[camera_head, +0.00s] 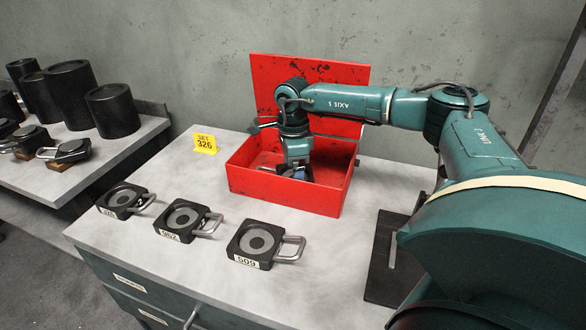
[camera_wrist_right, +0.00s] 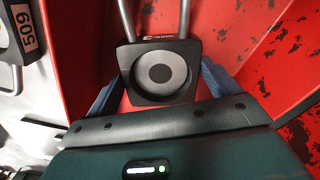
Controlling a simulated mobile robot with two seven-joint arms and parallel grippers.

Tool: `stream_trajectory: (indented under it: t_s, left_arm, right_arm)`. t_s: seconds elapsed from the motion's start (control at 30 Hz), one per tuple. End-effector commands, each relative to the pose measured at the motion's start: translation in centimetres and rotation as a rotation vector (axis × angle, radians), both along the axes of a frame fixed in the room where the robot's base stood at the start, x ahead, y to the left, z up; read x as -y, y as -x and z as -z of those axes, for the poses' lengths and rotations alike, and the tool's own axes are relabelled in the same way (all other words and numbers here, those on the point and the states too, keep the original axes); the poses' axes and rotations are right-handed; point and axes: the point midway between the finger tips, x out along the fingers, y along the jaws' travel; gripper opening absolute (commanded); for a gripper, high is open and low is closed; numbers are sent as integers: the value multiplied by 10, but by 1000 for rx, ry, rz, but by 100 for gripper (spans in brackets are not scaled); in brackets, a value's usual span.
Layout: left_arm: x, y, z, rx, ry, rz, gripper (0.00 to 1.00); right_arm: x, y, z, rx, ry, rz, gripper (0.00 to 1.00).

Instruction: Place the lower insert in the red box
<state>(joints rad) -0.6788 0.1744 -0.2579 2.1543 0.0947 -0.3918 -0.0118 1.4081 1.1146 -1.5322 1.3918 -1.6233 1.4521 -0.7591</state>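The open red box (camera_head: 287,191) stands on the grey bench top with its lid raised behind it. My right arm reaches down into it, and the gripper (camera_head: 300,172) is mostly hidden by the box's front wall in the head view. In the right wrist view, a square black insert (camera_wrist_right: 160,72) with a grey ring face and a metal handle is inside the red box. The blue fingertips of my right gripper (camera_wrist_right: 160,82) lie against its two sides and seem shut on it. Whether it rests on the box floor is unclear. My left gripper is out of view.
A dark plate (camera_head: 384,262) lies right of the box. Black cylinders (camera_head: 112,110) occupy the left bench.

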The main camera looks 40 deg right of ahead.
Motion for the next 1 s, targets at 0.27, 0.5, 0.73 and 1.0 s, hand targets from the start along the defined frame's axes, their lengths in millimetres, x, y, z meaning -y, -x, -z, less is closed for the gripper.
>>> stream_trajectory:
  t_s: [0.27, 0.5, 0.73, 1.0]
  left_arm:
    - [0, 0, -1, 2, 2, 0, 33]
    - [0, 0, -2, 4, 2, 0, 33]
    - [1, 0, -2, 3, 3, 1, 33]
    - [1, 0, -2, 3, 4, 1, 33]
  right_arm:
    - [0, 0, 0, 0, 0, 0, 100]
    - [0, -1, -12, 4, -1, 0, 100]
    - [0, -1, -59, 5, -1, 0, 100]
    - [-1, -1, -108, 3, -1, -2, 100]
